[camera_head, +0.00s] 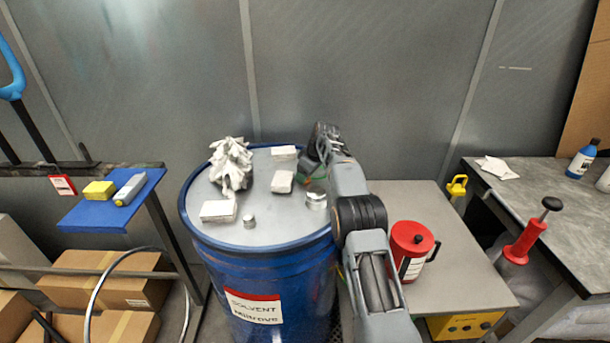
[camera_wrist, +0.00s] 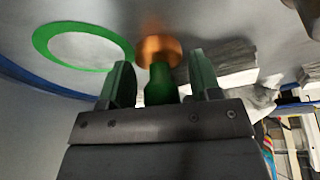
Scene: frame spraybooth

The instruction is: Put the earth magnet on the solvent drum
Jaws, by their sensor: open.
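The blue solvent drum (camera_head: 262,272) has a grey lid with small objects on it. In the wrist view, a copper disc with a green stem, which looks like the earth magnet (camera_wrist: 160,88), is at the lid, just right of a painted green ring (camera_wrist: 42,50). My gripper (camera_wrist: 160,62) is open, with one finger on each side of the green stem. I cannot tell whether the fingers touch it. In the head view my arm reaches over the drum's right rear side and hides the magnet.
Crumpled white material (camera_head: 231,163), pale blocks (camera_head: 218,211) and small metal cylinders (camera_head: 316,201) lie on the lid. A grey bench (camera_head: 455,280) with a red can (camera_head: 411,248) stands right. A blue-covered shelf (camera_head: 100,212) is left. The wall is close behind.

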